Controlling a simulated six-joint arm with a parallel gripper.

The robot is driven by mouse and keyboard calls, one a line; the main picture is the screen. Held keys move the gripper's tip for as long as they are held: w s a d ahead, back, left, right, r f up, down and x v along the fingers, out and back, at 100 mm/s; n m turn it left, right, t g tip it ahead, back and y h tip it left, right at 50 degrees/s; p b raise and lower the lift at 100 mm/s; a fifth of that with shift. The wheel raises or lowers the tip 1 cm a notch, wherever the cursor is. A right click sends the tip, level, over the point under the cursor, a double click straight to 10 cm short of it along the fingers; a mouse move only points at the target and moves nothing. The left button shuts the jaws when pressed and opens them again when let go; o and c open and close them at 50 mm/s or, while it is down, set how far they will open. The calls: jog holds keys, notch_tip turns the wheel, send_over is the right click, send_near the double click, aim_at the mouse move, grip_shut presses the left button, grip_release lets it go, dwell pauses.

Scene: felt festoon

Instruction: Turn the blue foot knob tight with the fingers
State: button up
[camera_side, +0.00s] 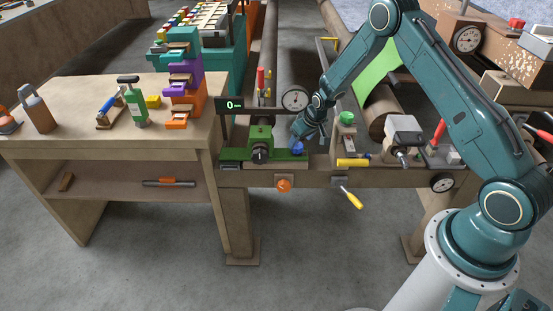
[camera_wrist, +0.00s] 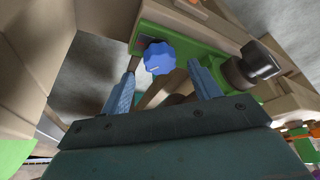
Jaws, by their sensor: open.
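The blue foot knob (camera_wrist: 159,58) is a round, scalloped knob with a pale mark on its face. It sits on a green base plate (camera_wrist: 185,38), and in the side view the knob (camera_side: 298,149) shows at the plate's right end. My gripper (camera_wrist: 165,82) is open, its two blue-grey fingers apart. In the wrist view the knob shows between and just beyond the fingertips, and I see no contact. In the side view my gripper (camera_side: 300,137) is right above the knob and partly hides it.
A green block with a black knob (camera_side: 260,154) stands on the plate left of the blue knob. A dial gauge (camera_side: 295,99) is behind my gripper. A yellow handle (camera_side: 352,162) lies to the right. A small display (camera_side: 233,105) stands at the left.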

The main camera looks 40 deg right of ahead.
aim_at(297, 146)
jog(key=shift+x, duration=2)
jog(key=c, duration=1)
jog(key=shift+o, duration=0.2)
jog(key=shift+m, duration=0.4)
jog(key=m+h, duration=0.1)
jog(key=m, duration=0.1)
jog(key=m+h, duration=0.1)
jog(key=m, duration=0.1)
jog(key=shift+w+a+g, duration=0.1)
jog(key=shift+a+g, duration=0.05)
jog(key=shift+g, duration=0.15)
jog(key=m, duration=0.3)
jog(key=m+g+h, duration=0.1)
jog(key=m, duration=0.2)
jog(key=shift+a+g, duration=0.1)
jog(key=shift+g, duration=0.2)
